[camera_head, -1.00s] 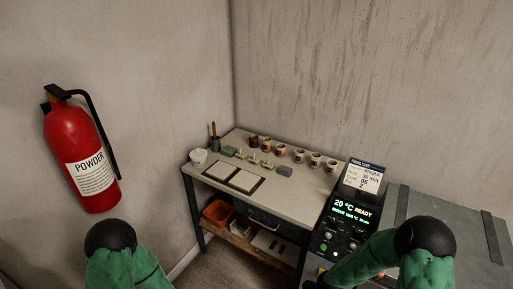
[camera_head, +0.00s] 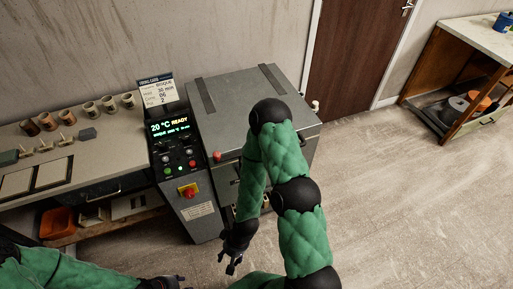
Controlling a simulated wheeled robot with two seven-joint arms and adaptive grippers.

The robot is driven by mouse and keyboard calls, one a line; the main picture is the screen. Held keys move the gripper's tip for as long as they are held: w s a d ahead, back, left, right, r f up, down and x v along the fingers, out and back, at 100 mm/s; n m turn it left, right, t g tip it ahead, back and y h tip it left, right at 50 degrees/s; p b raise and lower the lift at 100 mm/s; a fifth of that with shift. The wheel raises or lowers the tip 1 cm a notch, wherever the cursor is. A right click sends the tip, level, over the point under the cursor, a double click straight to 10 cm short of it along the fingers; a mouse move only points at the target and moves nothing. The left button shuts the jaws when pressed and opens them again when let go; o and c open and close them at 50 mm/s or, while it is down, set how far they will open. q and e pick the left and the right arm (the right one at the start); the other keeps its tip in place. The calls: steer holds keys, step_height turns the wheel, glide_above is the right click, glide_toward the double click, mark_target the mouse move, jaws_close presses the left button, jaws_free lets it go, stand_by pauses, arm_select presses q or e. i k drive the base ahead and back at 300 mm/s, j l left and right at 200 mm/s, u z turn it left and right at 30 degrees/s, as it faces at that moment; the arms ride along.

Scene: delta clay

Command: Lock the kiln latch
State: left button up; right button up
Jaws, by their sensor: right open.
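The kiln (camera_head: 240,92) is a grey box with a flat lid and two dark straps, standing in the middle of the head view. Its control panel (camera_head: 178,150) on the left reads 20 °C READY. My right arm crosses the kiln's front and hides much of it, and I cannot make out the latch. My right gripper (camera_head: 232,262) is open and empty, pointing down in front of the kiln's lower front, near the panel column. My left gripper (camera_head: 172,283) shows only partly at the bottom edge, left of the right one; its jaws are unclear.
A workbench (camera_head: 105,150) with cups and tiles stands on the left, with an orange bin (camera_head: 57,222) below. A brown door (camera_head: 352,45) is behind. A wooden shelf unit (camera_head: 455,75) stands at the right. The floor (camera_head: 400,200) on the right is clear.

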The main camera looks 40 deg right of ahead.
mark_target(218, 158)
steer(key=z, duration=0.85)
